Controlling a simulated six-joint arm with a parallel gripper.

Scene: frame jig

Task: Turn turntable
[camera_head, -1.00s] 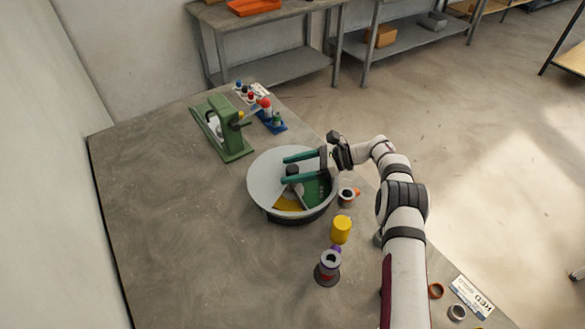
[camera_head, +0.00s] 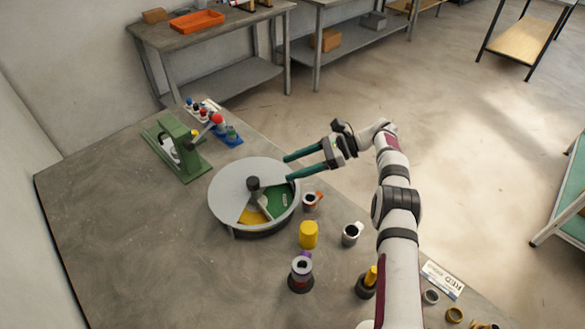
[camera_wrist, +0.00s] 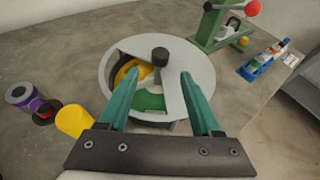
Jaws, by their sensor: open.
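The turntable (camera_head: 232,187) is a round grey disc with a dark central knob (camera_head: 254,184). An opening in its cover shows a yellow section and a green section with a small pale piece on it. It also shows in the wrist view (camera_wrist: 190,66), with the knob (camera_wrist: 160,56) near the middle. My gripper (camera_head: 287,168) is open, with two green fingers reaching left over the turntable's right rim. In the wrist view the fingers (camera_wrist: 158,80) point toward the disc on either side of the opening. Nothing is between them, and the knob stands beyond the tips.
A green press (camera_head: 178,150) and a blue rack (camera_head: 228,137) stand behind the turntable. A yellow cylinder (camera_head: 308,235), a purple-and-grey spool (camera_head: 301,272) and small cups (camera_head: 351,234) stand in front and to the right. Bare tabletop lies to the left.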

